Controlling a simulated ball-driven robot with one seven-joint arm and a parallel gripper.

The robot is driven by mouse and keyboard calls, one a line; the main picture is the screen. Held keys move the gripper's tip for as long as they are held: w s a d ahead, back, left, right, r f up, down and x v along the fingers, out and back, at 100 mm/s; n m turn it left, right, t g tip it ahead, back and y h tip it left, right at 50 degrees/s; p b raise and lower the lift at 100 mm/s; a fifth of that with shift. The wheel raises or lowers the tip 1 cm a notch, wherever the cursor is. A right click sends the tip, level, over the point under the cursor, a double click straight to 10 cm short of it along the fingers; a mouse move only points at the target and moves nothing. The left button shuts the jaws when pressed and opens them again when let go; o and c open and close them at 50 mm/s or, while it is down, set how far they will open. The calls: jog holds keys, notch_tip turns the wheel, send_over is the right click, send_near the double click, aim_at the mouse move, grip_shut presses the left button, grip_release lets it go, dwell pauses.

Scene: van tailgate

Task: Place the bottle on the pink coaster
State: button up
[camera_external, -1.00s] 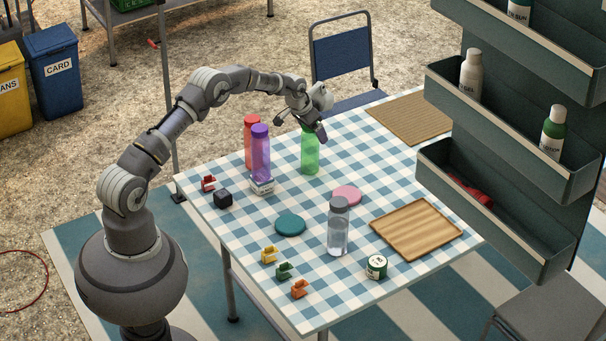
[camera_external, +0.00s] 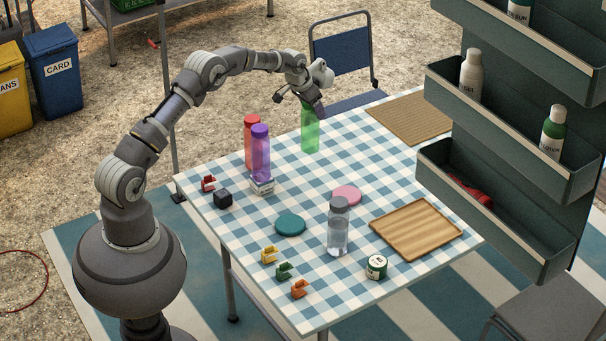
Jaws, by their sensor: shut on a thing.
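My gripper (camera_external: 312,106) is shut on the top of a green bottle (camera_external: 310,131) and holds it upright, above the checked table's far side. The fingers hide the bottle's top. The pink coaster (camera_external: 346,194) lies flat near the middle of the table, in front of the green bottle and a little to its right. Nothing rests on the coaster. A clear bottle with a grey cap (camera_external: 338,232) stands just in front of it and overlaps its near edge in the picture.
A teal coaster (camera_external: 290,223), wooden tray (camera_external: 400,248), green tin (camera_external: 376,267) and several small clips lie nearer. A shelf unit (camera_external: 500,215) overhangs the right.

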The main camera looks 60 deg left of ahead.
jog(key=s+d+f+p, duration=0.1)
jog(key=s+d+p, duration=0.1)
jog(key=s+d, duration=1.4)
jog(key=shift+d+f+m, duration=0.35)
jog(key=shift+d+m, duration=0.05)
jog(key=shift+d, duration=0.65)
jog(key=w+b, duration=0.1)
jog(key=w, duration=0.3)
jog(key=w+f+b, duration=0.1)
jog(key=w, duration=0.8)
jog(key=shift+w+f+b, duration=0.3)
jog(key=shift+b, duration=0.1)
jog(key=b+x, duration=0.2)
jog(key=x, duration=0.2)
jog(key=shift+s+r, duration=0.1)
jog(key=shift+r, duration=0.1)
jog(key=shift+f, duration=0.1)
jog(key=o, duration=1.4)
